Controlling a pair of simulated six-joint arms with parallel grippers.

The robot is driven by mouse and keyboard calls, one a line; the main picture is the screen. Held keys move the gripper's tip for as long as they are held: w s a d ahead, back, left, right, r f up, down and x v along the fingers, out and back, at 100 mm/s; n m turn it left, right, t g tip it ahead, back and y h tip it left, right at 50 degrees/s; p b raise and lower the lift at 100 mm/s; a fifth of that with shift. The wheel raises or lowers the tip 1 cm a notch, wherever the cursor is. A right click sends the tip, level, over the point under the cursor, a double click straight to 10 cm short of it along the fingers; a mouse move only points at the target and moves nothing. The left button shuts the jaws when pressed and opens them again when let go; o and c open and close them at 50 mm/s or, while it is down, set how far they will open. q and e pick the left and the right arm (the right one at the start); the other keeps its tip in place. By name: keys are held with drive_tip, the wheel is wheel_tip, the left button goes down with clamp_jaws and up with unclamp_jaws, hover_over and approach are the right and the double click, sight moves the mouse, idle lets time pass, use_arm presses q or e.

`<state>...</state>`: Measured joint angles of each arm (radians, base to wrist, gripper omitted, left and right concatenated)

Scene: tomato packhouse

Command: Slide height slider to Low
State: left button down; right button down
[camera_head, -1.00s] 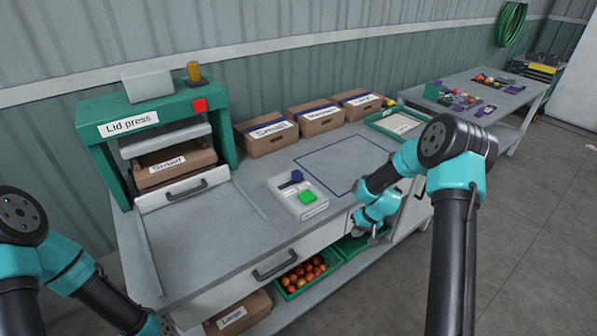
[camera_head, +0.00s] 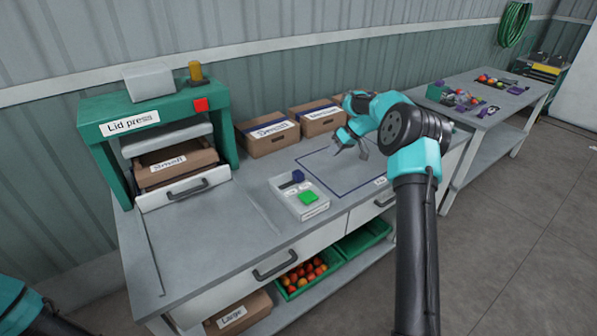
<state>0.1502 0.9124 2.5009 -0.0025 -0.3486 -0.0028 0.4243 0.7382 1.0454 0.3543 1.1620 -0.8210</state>
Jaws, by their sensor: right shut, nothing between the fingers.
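A white control box (camera_head: 318,212) sits on the bench, left of the outlined square. On it are a dark blue slider knob (camera_head: 298,176) at the far end and a green button (camera_head: 308,197) nearer the front. The slider's markings are too small to read. My right gripper (camera_head: 350,153) is above the outlined square, to the right of the box and apart from it. It is shut and empty. Only part of my left arm shows at the lower left; its gripper is out of the frame.
The green lid press (camera_head: 107,130) holds a box labelled Small (camera_head: 172,178) at the left. Cartons labelled Small (camera_head: 265,145) and Medium (camera_head: 322,123) stand along the back. The bench front left (camera_head: 195,240) is clear. Tomatoes (camera_head: 304,274) sit in a crate below.

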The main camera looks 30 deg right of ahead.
sight(298, 176)
idle(0.3)
drive_tip(key=x, duration=1)
drive_tip(key=shift+s, duration=0.1)
drive_tip(key=a, duration=0.2)
drive_tip(key=shift+s+a, duration=0.15)
drive_tip(key=shift+a, duration=0.9)
drive_tip(key=a, duration=0.4)
drive_tip(key=s+a, duration=0.1)
drive_tip(key=a, duration=0.1)
drive_tip(key=shift+a, duration=0.3)
drive_tip(key=shift+d, duration=0.1)
